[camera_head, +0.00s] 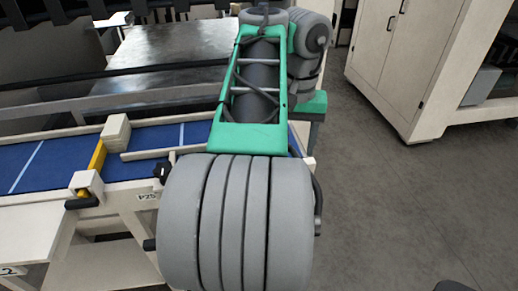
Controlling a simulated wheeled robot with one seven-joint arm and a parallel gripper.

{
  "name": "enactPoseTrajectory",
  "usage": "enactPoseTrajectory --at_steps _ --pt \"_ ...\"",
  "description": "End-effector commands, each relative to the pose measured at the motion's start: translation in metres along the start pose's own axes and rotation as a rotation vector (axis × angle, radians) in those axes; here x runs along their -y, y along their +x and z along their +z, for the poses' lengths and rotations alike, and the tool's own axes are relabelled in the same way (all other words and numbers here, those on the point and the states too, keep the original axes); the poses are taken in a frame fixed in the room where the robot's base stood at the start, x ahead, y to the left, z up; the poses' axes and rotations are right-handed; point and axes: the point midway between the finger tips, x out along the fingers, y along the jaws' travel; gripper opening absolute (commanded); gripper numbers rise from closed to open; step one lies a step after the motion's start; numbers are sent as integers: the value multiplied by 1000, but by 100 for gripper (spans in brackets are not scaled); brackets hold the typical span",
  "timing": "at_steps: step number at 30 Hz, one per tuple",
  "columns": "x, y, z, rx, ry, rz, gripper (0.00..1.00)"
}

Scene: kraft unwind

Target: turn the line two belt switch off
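My arm fills the middle of the view as a large grey ribbed joint and a green frame. My gripper does not show; it is out of frame or hidden by the arm. A blue belt (60,160) with white cross lines runs along a cream frame at the left. A small black part (162,171) sits on the frame's near side, right beside my arm, above a label "P25" (147,197). It may be a switch or knob; I cannot tell its setting. Which part is the line two belt switch is unclear.
A panel (25,235) at the lower left bears a "2". A dark metal table (160,60) lies behind. A white cabinet (400,60) stands at upper right. The right floor is mostly clear.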

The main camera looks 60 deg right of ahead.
Motion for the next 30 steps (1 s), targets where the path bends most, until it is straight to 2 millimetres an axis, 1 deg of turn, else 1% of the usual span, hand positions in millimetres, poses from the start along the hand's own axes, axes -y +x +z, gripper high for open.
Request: enactPoseTrajectory --at_steps 1,4,12,15,18,26,30 --pt "-6 -1 0 0 25 -10 60" --pt "-8 8 0 1 38 -17 60" --pt "-8 60 0 0 38 -15 60" --pt "-8 71 0 -2 37 -15 60" --pt "-7 76 0 -1 35 -14 60" --pt "-6 74 0 -1 32 -14 60" --pt "-6 74 0 -1 32 -14 48"
